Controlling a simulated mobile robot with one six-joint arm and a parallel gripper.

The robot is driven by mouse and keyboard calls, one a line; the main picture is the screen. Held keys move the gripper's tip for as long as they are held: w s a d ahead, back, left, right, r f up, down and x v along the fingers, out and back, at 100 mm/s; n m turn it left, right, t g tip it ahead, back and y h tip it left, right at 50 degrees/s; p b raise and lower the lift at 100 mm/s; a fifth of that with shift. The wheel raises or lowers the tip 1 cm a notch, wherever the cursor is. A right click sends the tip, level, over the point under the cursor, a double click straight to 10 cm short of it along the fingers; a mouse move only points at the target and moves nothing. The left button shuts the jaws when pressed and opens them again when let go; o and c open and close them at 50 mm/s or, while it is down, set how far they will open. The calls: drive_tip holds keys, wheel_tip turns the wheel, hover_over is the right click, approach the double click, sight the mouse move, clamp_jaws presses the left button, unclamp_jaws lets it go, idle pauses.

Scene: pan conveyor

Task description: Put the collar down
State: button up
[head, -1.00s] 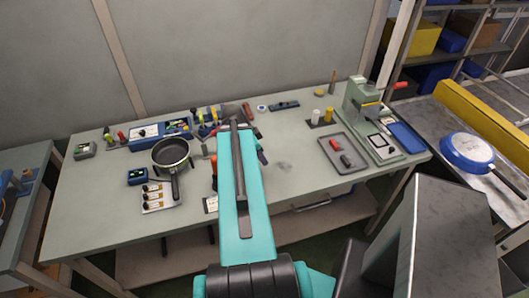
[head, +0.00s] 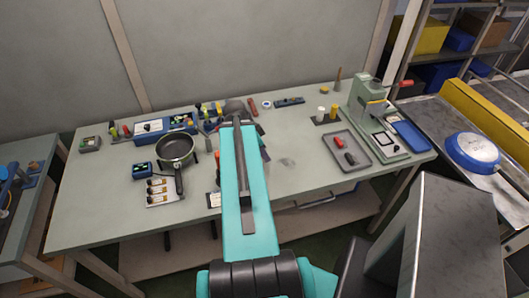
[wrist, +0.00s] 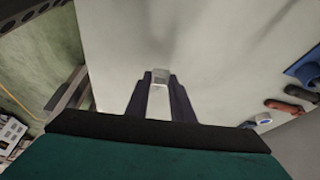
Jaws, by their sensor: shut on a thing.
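In the wrist view my gripper (wrist: 160,82) is shut on a small grey metallic piece, which I take to be the collar (wrist: 160,75). It shows between the fingertips, and its lower part and full shape cannot be made out. A pale, plain surface fills the view behind it, probably the tabletop. Whether the collar touches that surface cannot be told. In the head view my turquoise arm reaches over the grey-green workbench (head: 105,215), and the fingertips and collar are hidden behind it.
A frying pan (head: 174,148) and a small rack (head: 160,190) stand left of my arm. A grey tray (head: 362,160) holding red and dark pieces lies to the right, beside a green press (head: 362,105). A blue pan (head: 472,152) rests on the conveyor (head: 425,110).

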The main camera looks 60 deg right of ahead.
drive_tip(key=w+a+r+n+t+b, duration=0.25)
drive_tip(key=w+a+n, duration=0.6)
drive_tip(key=w, duration=0.65)
drive_tip(key=w+a+r+n+t+b, duration=0.25)
drive_tip(key=w+a+r+n, duration=0.2)
drive_tip(key=w+a, duration=0.9)
drive_tip(key=w+a+r+n+y+b, duration=0.1)
drive_tip(key=w+a+r+n, duration=0.2)
drive_tip(key=a, duration=0.6)
drive_tip(key=w+a+r+n+t+y+b, duration=0.1)
drive_tip(key=w+a+n, duration=0.4)
drive_tip(key=a, duration=0.5)
drive_tip(key=w+a+r+n+t+y+b, duration=0.1)
drive_tip(key=w+a+r+n, duration=0.3)
drive_tip(key=a, duration=0.5)
drive_tip(key=shift+w+a+r+n+b, duration=0.35)
drive_tip(key=shift+w+n, duration=0.25)
drive_tip(key=shift+w, duration=0.55)
